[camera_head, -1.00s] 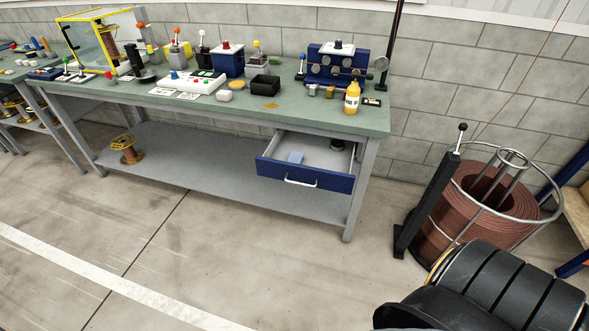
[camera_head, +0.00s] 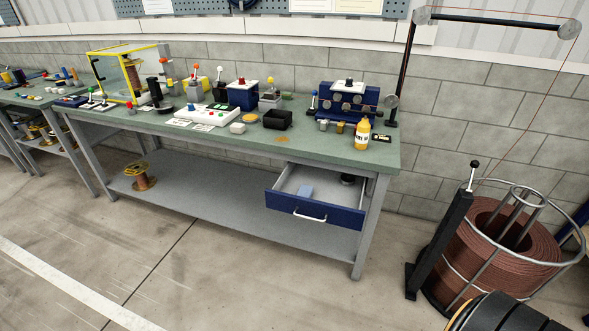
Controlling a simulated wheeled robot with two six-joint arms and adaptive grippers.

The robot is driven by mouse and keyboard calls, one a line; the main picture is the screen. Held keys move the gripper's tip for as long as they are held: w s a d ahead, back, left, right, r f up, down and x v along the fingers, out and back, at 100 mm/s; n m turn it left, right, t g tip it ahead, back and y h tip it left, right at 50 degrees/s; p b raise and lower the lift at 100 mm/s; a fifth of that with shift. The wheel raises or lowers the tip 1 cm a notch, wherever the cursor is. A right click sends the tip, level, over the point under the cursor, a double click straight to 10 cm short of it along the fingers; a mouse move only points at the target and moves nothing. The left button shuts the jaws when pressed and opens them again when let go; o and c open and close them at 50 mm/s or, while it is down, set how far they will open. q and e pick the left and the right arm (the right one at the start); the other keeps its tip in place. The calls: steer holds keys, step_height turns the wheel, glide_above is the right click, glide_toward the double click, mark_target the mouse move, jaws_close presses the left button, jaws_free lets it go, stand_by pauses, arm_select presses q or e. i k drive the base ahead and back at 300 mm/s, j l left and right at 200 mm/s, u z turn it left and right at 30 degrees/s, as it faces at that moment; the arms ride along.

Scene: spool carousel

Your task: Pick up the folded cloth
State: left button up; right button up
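A small light-blue folded piece, which looks like the folded cloth (camera_head: 305,191), lies in the open drawer (camera_head: 316,214) under the right end of the workbench. It is small in the view, so its folds cannot be made out. The drawer has a blue front with a pale handle and a light grey inside. A dark round item (camera_head: 348,179) sits at the drawer's back right. Neither of my grippers is in view. A black rounded part at the bottom right corner looks like my own arm.
The green workbench top (camera_head: 330,152) holds a black bin (camera_head: 277,119), a yellow bottle (camera_head: 362,134) and a blue roller unit (camera_head: 347,100). A copper wire coil (camera_head: 510,245) with a metal frame stands right of the bench. The floor (camera_head: 260,285) before the drawer is clear.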

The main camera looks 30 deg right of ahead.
mark_target(304, 190)
steer(key=i+j+z, duration=0.1)
steer(key=z, duration=0.35)
steer(key=i+j+z, duration=0.15)
steer(key=z, duration=0.25)
steer(key=i+j+z, duration=0.1)
steer(key=z, duration=0.35)
steer(key=j, duration=0.1)
